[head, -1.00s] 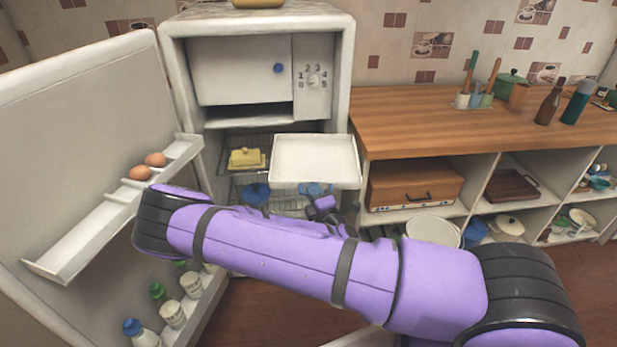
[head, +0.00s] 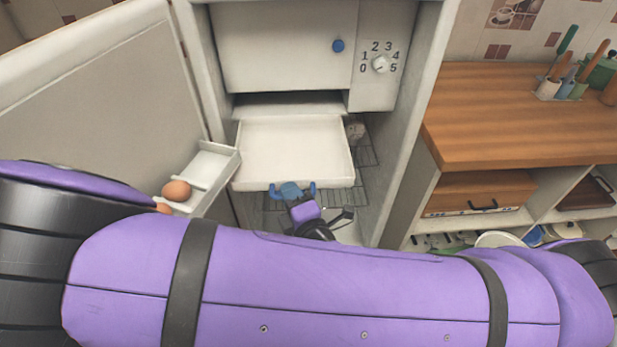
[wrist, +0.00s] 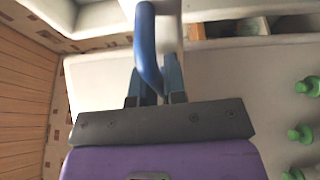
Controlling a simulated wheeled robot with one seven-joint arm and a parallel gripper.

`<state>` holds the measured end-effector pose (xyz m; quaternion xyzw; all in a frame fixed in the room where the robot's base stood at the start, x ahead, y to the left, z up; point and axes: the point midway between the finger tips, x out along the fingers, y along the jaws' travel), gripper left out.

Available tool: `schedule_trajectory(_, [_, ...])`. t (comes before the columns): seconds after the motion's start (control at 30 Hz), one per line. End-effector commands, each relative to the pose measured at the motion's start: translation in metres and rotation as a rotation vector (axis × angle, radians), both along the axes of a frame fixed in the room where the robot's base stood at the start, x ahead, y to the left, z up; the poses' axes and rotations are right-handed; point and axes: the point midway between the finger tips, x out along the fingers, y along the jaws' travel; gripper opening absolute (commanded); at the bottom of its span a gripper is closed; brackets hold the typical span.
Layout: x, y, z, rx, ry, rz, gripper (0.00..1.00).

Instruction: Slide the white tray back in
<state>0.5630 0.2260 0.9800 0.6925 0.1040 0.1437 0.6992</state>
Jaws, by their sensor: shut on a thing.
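The white tray (head: 293,150) is a shallow, empty tray, part way out below the freezer compartment of the open fridge. Its back end lies close to the slot under that compartment. Its blue handle (head: 274,191) is at the front edge. My gripper (head: 292,192) is at the front of the tray, shut on the handle. In the wrist view the blue handle (wrist: 148,45) runs between the two fingers of my gripper (wrist: 155,85). Part of the handle is hidden by the fingers.
The freezer door (head: 285,50) above is shut, with a numbered dial (head: 380,64) beside it. The open fridge door (head: 90,90) stands at left, its shelf holding eggs (head: 176,191). A wire shelf (head: 363,185) lies below the tray. A wooden counter (head: 510,120) is at right.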

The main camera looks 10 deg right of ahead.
Motion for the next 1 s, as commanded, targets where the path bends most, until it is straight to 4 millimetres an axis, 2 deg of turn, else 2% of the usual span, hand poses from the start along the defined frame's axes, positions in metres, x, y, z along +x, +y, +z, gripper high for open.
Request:
schedule_trajectory(0.13, [-0.008,0.005,0.002,-0.001,0.005,0.013,0.0])
schedule_trajectory(0.53, [-0.008,0.005,0.002,-0.003,-0.004,0.014,0.0])
schedule_trajectory(1.0, [0.015,0.003,-0.006,-0.003,-0.003,0.013,0.0])
